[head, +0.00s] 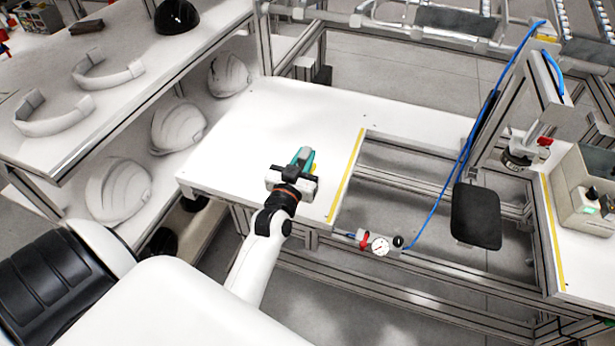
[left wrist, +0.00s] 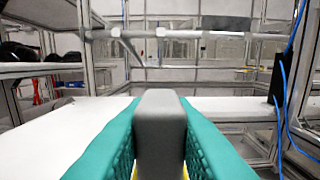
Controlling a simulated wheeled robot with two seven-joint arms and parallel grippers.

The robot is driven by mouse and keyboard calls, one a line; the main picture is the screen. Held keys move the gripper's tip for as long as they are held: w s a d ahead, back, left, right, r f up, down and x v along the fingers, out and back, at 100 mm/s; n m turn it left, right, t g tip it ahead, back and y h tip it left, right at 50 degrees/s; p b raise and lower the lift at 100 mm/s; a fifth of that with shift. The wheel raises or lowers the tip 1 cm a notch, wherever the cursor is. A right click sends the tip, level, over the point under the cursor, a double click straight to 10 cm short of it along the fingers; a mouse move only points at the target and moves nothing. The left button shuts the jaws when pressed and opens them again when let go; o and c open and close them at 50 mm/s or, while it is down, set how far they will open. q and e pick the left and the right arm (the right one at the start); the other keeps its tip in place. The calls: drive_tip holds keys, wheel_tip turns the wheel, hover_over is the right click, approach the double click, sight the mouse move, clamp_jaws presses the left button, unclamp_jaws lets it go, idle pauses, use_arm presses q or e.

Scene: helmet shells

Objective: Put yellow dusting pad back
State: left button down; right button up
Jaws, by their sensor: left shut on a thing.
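The yellow dusting pad shows in the left wrist view as a grey block-shaped handle (left wrist: 160,125) with slivers of yellow at its lower edge. It stands between the two teal fingers of my left gripper (left wrist: 158,140), which are shut on it. In the head view my left gripper (head: 303,158) is over the white tabletop (head: 245,130), left of a yellow strip. Only a bit of the yellow pad (head: 313,168) shows there; the rest is hidden by the gripper. I cannot tell whether the pad touches the table. My right gripper is not in view.
White helmet shells (head: 178,127) stand on the shelf at left, under a top with curved white bands (head: 108,72) and a black helmet (head: 176,16). Right of the yellow strip (head: 347,175) is an open frame with a black plate (head: 475,216). The tabletop around the gripper is clear.

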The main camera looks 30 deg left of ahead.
use_arm(q)
drive_tip(key=shift+f, duration=1)
wheel_tip(320, 180, down, 2)
drive_tip(key=shift+f, duration=0.75)
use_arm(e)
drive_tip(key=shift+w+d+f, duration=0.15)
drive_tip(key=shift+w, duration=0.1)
use_arm(q)
drive_tip(key=shift+d+f, duration=0.1)
drive_tip(key=shift+f, duration=0.1)
drive_tip(key=c, duration=1.3)
unclamp_jaws()
drive_tip(key=shift+r, duration=0.1)
drive_tip(key=shift+o, duration=0.2)
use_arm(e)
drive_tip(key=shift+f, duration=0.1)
